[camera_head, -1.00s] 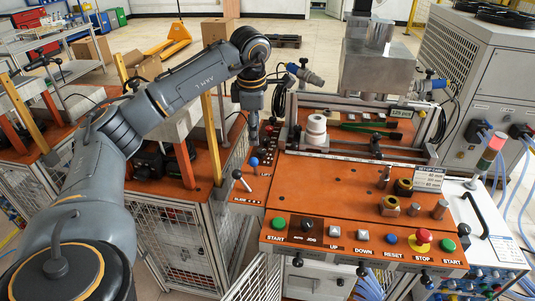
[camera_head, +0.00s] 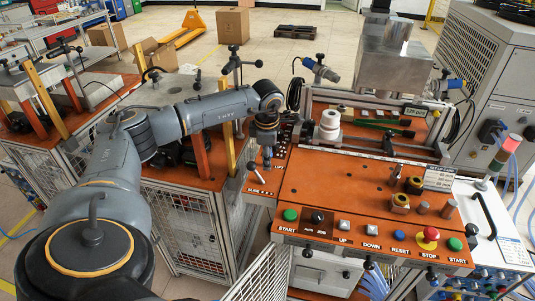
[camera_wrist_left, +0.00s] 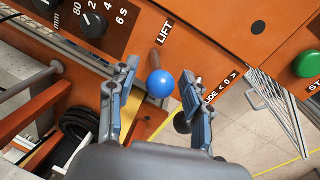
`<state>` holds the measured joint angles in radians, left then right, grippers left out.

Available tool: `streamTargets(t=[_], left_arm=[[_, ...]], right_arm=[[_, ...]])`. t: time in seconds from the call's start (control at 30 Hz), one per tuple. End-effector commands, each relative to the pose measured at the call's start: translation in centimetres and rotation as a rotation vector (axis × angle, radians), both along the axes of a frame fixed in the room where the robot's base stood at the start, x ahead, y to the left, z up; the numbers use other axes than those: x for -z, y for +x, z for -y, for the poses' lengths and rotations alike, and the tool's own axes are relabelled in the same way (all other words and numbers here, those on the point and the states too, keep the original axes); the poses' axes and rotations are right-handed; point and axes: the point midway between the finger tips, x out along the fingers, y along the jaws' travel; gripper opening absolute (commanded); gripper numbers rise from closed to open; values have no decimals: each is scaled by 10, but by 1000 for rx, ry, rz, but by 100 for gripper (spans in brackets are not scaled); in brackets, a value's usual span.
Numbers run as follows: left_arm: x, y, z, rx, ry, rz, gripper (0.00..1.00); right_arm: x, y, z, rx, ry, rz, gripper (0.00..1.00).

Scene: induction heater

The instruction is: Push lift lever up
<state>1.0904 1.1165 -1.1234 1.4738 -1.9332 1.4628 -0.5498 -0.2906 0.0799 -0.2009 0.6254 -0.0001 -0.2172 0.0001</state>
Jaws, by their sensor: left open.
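The lift lever has a round blue knob (camera_wrist_left: 160,84) on a brown shaft, beside the "LIFT" label in the left wrist view. My left gripper (camera_wrist_left: 157,80) is open, with one finger on each side of the blue knob; whether a finger touches it I cannot tell. In the head view my left gripper (camera_head: 267,163) hangs low over the lever end of the orange panel and mostly hides the blue knob. A second lever with a black knob (camera_wrist_left: 182,123) lies by the right finger in the wrist view. My right gripper is not in view.
The orange console has a front button row with a green start button (camera_head: 290,215) and a red stop button (camera_head: 431,234). A white cylinder (camera_head: 330,120) stands at its back. Several small metal parts, including a brass nut (camera_head: 401,201), stand right. The console's middle is clear.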

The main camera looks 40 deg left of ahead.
Motion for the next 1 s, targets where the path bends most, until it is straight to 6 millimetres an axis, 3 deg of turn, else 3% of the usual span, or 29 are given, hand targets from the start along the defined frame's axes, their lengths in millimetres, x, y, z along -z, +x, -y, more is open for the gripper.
streamTargets(t=[0.2, 0.4, 0.47, 1.0], left_arm=[[0, 0, 0, 0, 0, 0, 50], [0, 0, 0, 0, 0, 0, 9], [0, 0, 0, 0, 0, 0, 0], [-5, 0, -1, -2, -43, -75, 0]], right_arm=[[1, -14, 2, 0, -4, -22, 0], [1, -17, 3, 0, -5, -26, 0], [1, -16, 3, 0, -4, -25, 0], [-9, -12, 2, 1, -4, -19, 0]])
